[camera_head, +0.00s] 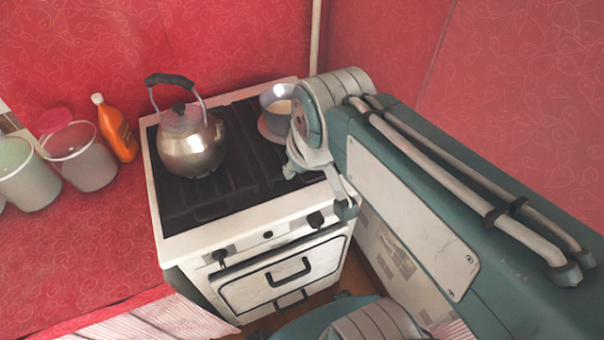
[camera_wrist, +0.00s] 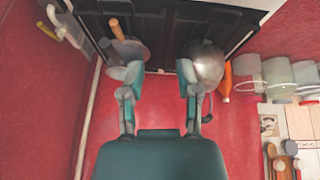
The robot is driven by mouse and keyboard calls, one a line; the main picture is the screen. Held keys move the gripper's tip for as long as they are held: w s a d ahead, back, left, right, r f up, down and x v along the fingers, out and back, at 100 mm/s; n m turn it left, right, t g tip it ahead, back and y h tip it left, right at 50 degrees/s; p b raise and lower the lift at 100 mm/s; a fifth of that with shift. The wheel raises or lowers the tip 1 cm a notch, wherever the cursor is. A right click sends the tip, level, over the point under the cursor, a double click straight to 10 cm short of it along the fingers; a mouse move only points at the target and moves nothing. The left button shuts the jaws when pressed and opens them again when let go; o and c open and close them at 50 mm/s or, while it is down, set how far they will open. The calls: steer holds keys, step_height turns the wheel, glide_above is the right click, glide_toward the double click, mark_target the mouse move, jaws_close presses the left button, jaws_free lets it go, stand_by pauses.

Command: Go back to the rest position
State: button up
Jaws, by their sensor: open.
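My gripper (camera_wrist: 160,95) shows in the wrist view with its two teal-and-grey fingers spread wide apart. It is open, and nothing is between the fingers. In the head view my arm (camera_head: 415,190) reaches in from the right and bends over the right side of the stove (camera_head: 225,205). The gripper's fingertips cannot be made out clearly there.
A steel kettle (camera_head: 192,145) stands on the stove's left; a pot (camera_head: 270,127) at the back right is partly behind my arm. An orange bottle (camera_head: 115,130) and pale containers (camera_head: 85,165) stand on the red counter (camera_head: 85,240). Red walls close the back and right.

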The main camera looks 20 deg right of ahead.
steer(key=shift+m, duration=0.7)
steer(key=s, duration=0.1)
steer(key=s+f, duration=0.2)
steer(key=shift+s+a, duration=0.25)
steer(key=shift+r, duration=0.1)
steer(key=shift+c, duration=0.3)
jaws_close()
